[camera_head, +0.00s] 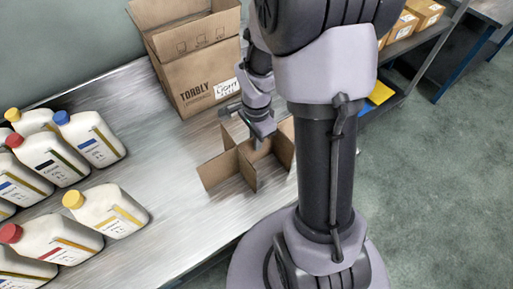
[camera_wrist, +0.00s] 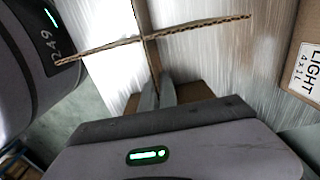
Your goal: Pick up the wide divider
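The wide divider appears as a cross of interlocked brown cardboard panels (camera_head: 222,170), upright on the metal table. In the wrist view, its long panel edge (camera_wrist: 205,25) runs across the picture and a second panel crosses it. My gripper (camera_head: 256,143) is down at the divider from above. In the wrist view my gripper's fingers (camera_wrist: 159,85) are close together, one on each side of the crossing panel, and look shut on it. The contact at the fingertips is partly hidden. Part of the divider in the head view is hidden behind my arm.
An open cardboard box (camera_head: 190,75) marked "LIGHT" stands behind the divider. Several white oil bottles (camera_head: 95,138) with coloured caps stand on the left of the table (camera_head: 160,175). The table between bottles and divider is clear. Shelves with small boxes (camera_head: 424,12) are at back right.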

